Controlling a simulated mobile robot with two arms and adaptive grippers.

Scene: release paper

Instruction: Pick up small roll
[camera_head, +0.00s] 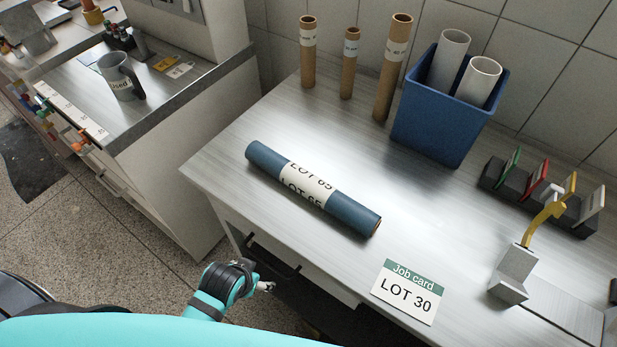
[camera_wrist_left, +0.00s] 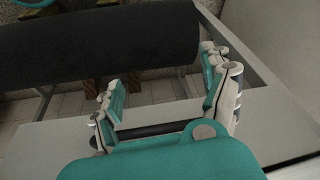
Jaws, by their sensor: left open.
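Three brown cardboard rolls with white labels stand upright at the back of the table: a left one (camera_head: 307,52), a shorter, slimmer middle one (camera_head: 349,62) and a taller right one (camera_head: 393,68). Their label print is too small to read. A larger blue roll (camera_head: 263,157) marked LOT 65 lies across the table middle. My left gripper (camera_head: 268,287) is below the table's front edge in the head view, apart from every roll. In the left wrist view its fingers (camera_wrist_left: 163,100) are spread, with no roll between them. My right gripper is not in view.
A blue bin (camera_head: 431,126) holds two white tubes. A LOT 30 job card (camera_head: 407,291) lies near the front edge. Colored card holders (camera_head: 540,190) and a yellow-armed grey device (camera_head: 515,270) stand at the right. A large dark shape (camera_wrist_left: 100,45) is in the wrist view.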

